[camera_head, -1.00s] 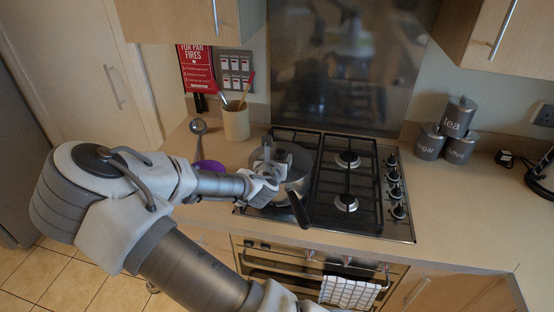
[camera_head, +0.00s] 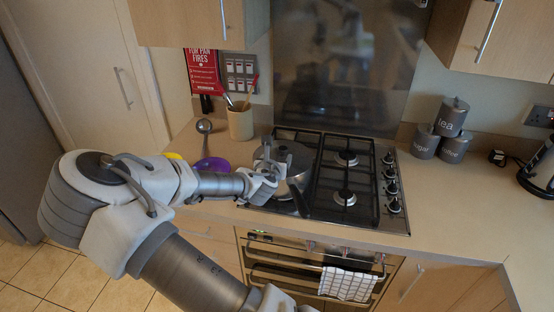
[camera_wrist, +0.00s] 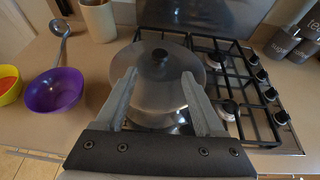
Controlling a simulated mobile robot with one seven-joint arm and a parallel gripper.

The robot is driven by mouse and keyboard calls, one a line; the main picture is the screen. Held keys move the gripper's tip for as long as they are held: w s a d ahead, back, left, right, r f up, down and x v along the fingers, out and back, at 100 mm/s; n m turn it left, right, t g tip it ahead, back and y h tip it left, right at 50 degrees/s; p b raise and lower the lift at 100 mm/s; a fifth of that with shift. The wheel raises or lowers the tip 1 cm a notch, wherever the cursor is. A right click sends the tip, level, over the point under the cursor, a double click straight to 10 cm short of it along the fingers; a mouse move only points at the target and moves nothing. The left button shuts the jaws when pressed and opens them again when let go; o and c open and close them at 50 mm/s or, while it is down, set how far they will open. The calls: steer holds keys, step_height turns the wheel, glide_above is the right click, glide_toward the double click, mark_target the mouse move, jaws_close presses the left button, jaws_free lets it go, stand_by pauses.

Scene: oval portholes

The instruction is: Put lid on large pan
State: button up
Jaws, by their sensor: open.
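The round metal lid (camera_wrist: 150,88) with a black knob (camera_wrist: 160,56) lies over the pan in the wrist view. It appears to rest on the rim, but I cannot tell how evenly it is seated. My gripper (camera_wrist: 158,78) is open, its two fingers apart in front of the lid's near part with nothing clamped between them. In the head view my gripper (camera_head: 268,168) is at the pan's left side and hides part of it.
A purple bowl (camera_wrist: 54,90), a yellow bowl (camera_wrist: 9,86), a ladle (camera_wrist: 59,42) and a utensil pot (camera_head: 240,123) are left of the hob. The right burners (camera_head: 345,178) are bare. Grey canisters (camera_head: 452,118) stand at the back right. A checked towel (camera_head: 346,284) hangs on the oven.

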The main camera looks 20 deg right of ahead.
steer(key=shift+s+a+r, duration=0.1)
steer(key=shift+s, duration=0.15)
steer(key=s+a+f+m+g+y, duration=0.1)
steer(key=s+a+m+g+y, duration=0.3)
steer(key=s+m, duration=0.8)
steer(key=s+a+r+m+g+y, duration=0.1)
steer(key=s+a+r+m, duration=0.3)
steer(key=s+r+m, duration=0.4)
steer(key=s+a+r+m+y, duration=0.2)
steer(key=s+a+r+m, duration=0.3)
steer(key=s+r+m, duration=0.4)
steer(key=s+r, duration=0.2)
steer(key=s, duration=0.1)
steer(key=shift+s+r+g, duration=0.2)
steer(key=shift+s+g, duration=0.15)
steer(key=shift+g, duration=0.05)
step_height(320, 180, down, 4)
steer(key=b, duration=0.4)
steer(key=shift+f, duration=0.1)
